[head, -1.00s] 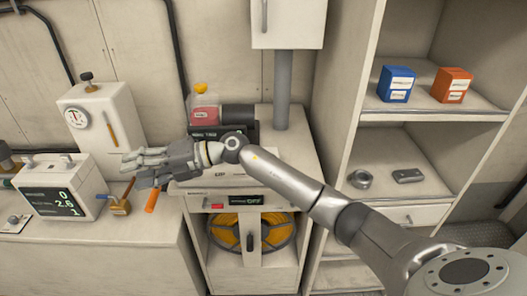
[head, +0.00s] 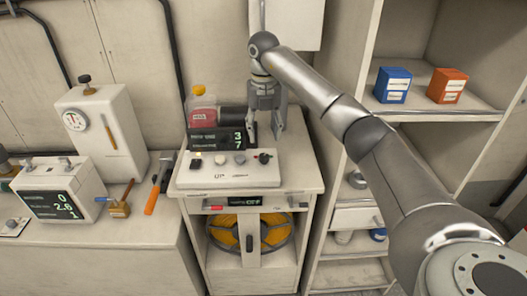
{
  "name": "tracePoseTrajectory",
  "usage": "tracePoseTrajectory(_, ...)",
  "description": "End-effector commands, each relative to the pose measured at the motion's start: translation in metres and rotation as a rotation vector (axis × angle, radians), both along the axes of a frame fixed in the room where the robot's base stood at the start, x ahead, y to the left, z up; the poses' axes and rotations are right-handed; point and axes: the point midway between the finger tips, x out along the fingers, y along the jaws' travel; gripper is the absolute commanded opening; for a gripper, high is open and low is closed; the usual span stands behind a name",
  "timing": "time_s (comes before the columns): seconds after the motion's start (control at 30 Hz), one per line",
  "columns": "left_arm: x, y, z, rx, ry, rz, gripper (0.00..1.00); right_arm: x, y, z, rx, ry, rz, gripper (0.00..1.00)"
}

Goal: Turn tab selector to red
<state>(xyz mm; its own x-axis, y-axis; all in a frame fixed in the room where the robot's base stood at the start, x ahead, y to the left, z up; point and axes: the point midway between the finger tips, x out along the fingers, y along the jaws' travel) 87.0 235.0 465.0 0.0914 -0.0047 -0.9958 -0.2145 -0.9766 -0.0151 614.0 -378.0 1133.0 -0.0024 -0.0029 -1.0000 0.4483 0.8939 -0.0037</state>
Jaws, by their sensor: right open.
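A white control panel (head: 228,181) stands on the middle cabinet, with several small round buttons and a dark knob (head: 264,157) at its right end. A black display (head: 217,140) behind it shows green digits. Below the panel, a narrow strip holds a small red tab (head: 215,207) and a dark label display (head: 245,201). I cannot tell which of these parts is the tab selector. My right gripper (head: 266,128) points down, open and empty, above and behind the right end of the panel, apart from the knob. My left gripper is not in view.
A red bottle (head: 203,110) stands behind the display. A meter box (head: 48,190), a brass-coloured tool (head: 119,208) and an orange-handled tool (head: 152,199) are on the left counter. Shelves at right hold a blue box (head: 393,85) and an orange box (head: 447,85). A yellow hose reel (head: 248,233) sits below.

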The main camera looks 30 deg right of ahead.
Motion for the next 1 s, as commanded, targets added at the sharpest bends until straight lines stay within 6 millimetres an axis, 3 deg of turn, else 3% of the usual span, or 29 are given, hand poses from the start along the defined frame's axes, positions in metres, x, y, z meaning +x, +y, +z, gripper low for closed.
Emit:
tracePoseTrajectory(0.2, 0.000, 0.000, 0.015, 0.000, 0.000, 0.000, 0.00, -0.001, 0.000, -0.042, 0.002, 0.004, 0.001, 0.49)
tracePoseTrajectory(0.4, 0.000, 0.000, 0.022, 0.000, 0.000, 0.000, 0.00, 0.000, 0.001, -0.070, 0.003, 0.001, 0.001, 0.49)
tracePoseTrajectory(0.83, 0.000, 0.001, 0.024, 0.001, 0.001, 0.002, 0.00, 0.000, 0.001, -0.082, 0.002, -0.002, 0.002, 0.49)
tracePoseTrajectory(1.0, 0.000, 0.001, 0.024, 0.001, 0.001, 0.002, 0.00, 0.000, 0.001, -0.082, 0.002, -0.002, 0.002, 0.28)
